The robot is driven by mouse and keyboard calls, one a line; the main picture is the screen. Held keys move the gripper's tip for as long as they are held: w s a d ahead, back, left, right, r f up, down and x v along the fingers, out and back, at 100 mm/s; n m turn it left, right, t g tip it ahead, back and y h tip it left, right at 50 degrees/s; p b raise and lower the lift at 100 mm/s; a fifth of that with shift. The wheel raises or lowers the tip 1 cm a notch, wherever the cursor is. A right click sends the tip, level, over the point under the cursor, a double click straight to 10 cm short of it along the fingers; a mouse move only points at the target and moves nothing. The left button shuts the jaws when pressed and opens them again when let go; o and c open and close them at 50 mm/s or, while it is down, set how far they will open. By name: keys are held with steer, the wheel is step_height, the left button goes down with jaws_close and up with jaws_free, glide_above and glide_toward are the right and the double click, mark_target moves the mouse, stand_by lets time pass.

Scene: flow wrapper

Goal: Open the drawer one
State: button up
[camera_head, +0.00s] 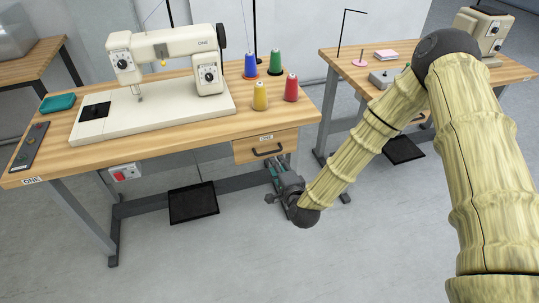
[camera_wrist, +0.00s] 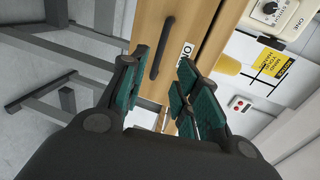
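The wooden drawer (camera_head: 243,152) labelled ONE hangs under the right end of the sewing table and looks shut. Its dark bar handle (camera_head: 266,152) is on the front face. In the wrist view the drawer front (camera_wrist: 185,20) fills the upper middle, with the handle (camera_wrist: 163,47) running up and down the picture. My gripper (camera_head: 277,174) is just below and in front of the drawer. In the wrist view my gripper (camera_wrist: 163,78) is open, its teal-padded fingers to either side of the handle's line. The gripper holds nothing, and I cannot tell whether it touches the handle.
A cream sewing machine (camera_head: 150,108) and several thread cones, one yellow (camera_head: 260,96), stand on the table (camera_head: 160,137). A switch box (camera_head: 125,173) and a black pedal (camera_head: 193,203) are below. A second sewing table (camera_head: 345,60) stands to the right. The floor in front is clear.

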mark_target(269, 153)
steer(key=x, duration=0.9)
steer(key=shift+w+a+f, duration=0.1)
steer(key=shift+w, duration=0.15)
jaws_close()
